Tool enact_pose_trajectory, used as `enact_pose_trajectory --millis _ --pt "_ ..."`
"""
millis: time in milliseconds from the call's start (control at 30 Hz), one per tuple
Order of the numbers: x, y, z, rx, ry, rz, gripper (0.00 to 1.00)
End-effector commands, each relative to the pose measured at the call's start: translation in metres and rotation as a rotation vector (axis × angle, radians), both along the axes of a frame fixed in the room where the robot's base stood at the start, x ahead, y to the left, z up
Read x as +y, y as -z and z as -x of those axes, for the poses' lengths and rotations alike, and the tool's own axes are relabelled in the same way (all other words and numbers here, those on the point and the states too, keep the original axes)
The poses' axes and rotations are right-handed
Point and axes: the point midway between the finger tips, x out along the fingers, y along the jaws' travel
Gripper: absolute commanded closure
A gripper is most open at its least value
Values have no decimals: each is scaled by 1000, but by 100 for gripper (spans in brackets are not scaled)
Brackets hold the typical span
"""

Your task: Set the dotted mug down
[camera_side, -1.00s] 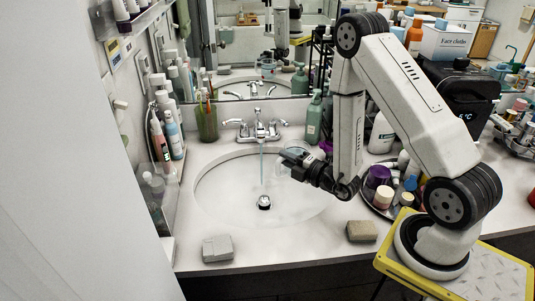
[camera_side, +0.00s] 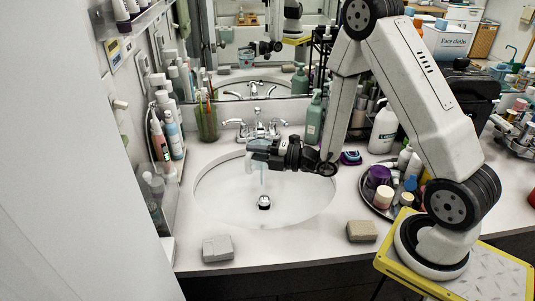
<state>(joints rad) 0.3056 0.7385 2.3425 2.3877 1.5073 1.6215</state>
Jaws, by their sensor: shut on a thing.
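My gripper (camera_side: 258,148) is over the back of the sink, just in front of the faucet (camera_side: 258,130). It is shut on a pale, bluish vessel (camera_side: 254,163), seemingly the mug, which hangs below the fingers, above the basin. The fingers and wrist hide part of it, and it is too small to make out any dots. A thin stream of water shows near it, over the basin (camera_side: 215,195).
Two soap-like blocks, one grey (camera_side: 218,248) and one tan (camera_side: 361,231), lie on the front counter. The counter between them is clear. A round tray (camera_side: 372,204) of toiletries stands at right. Green (camera_side: 314,120) and white (camera_side: 382,130) pump bottles stand behind.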

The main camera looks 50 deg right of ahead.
Motion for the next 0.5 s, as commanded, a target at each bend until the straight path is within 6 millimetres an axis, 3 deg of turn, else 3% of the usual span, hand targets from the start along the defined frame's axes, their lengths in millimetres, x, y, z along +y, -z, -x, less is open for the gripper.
enact_pose_trajectory --millis 500 --pt "11 -6 -2 1 -65 13 100"
